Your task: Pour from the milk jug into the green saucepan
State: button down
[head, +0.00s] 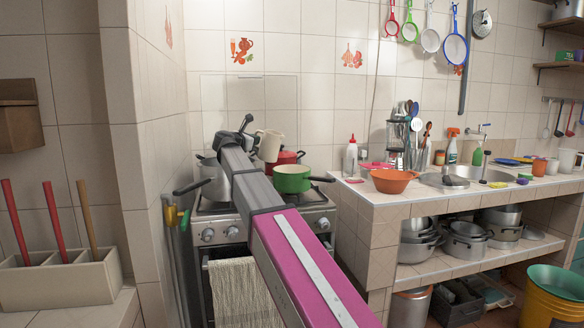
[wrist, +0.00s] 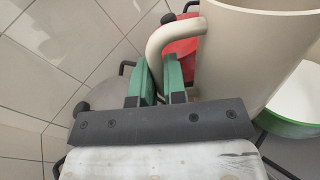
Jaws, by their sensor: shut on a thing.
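The milk jug (head: 270,144) is cream-coloured and hangs in the air above the stove, looking roughly upright. My gripper (head: 250,136) is at its left side, partly hidden by my arm in the head view. In the wrist view my gripper (wrist: 160,80) has its green fingers shut on the handle of the milk jug (wrist: 245,55). The green saucepan (head: 292,180) stands on the stove, below and a little right of the jug. Its white inside and green rim show at the right of the wrist view (wrist: 298,115). What the jug holds is hidden.
A red pot (head: 290,156) stands behind the green saucepan. A steel pot (head: 217,186) is on the stove at the left, close to the tiled wall. The counter (head: 365,192) to the right carries an orange colander (head: 391,181) and a white bottle (head: 351,157).

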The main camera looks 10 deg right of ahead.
jog(key=w+a+n, duration=0.2)
jog(key=a, duration=0.1)
jog(key=w+a+n, duration=0.1)
jog(key=shift+a+r+h, duration=0.15)
jog(key=shift+r+h, duration=0.2)
jog(key=shift+h, duration=0.05)
jog(key=shift+r, duration=0.15)
jog(key=shift+r, duration=2.35)
